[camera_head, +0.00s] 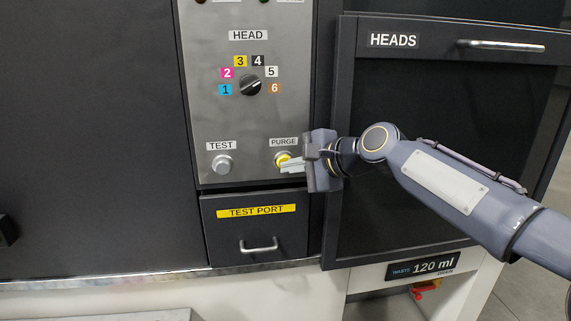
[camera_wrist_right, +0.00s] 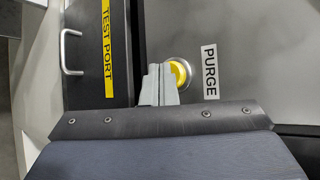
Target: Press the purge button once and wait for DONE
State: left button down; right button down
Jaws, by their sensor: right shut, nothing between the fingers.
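The purge button (camera_head: 283,158) is yellow with a metal ring, under a PURGE label on the grey control panel. It also shows in the right wrist view (camera_wrist_right: 181,72), partly hidden behind my fingers. My right gripper (camera_head: 292,166) is shut and empty, its fingertips at the button's lower right edge in the head view. In the right wrist view the fingers (camera_wrist_right: 158,84) overlap the button's left side. I cannot tell whether they touch or press it. Two lamps at the panel's top are cut off, and no DONE sign can be read. My left gripper is not in view.
A TEST button (camera_head: 222,164) sits left of purge. The numbered HEAD dial (camera_head: 250,85) is above. A TEST PORT drawer (camera_head: 255,230) with a handle is below. The dark HEADS door (camera_head: 450,110) stands right, behind my arm. A waste display (camera_head: 430,267) reads 120 ml.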

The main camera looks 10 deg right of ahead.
jog(key=shift+w, duration=0.45)
jog(key=shift+s, duration=0.15)
dwell(0.5)
jog(key=shift+s+b, duration=0.3)
jog(key=shift+s, duration=0.9)
jog(key=s+b, duration=0.1)
jog(key=s, duration=0.4)
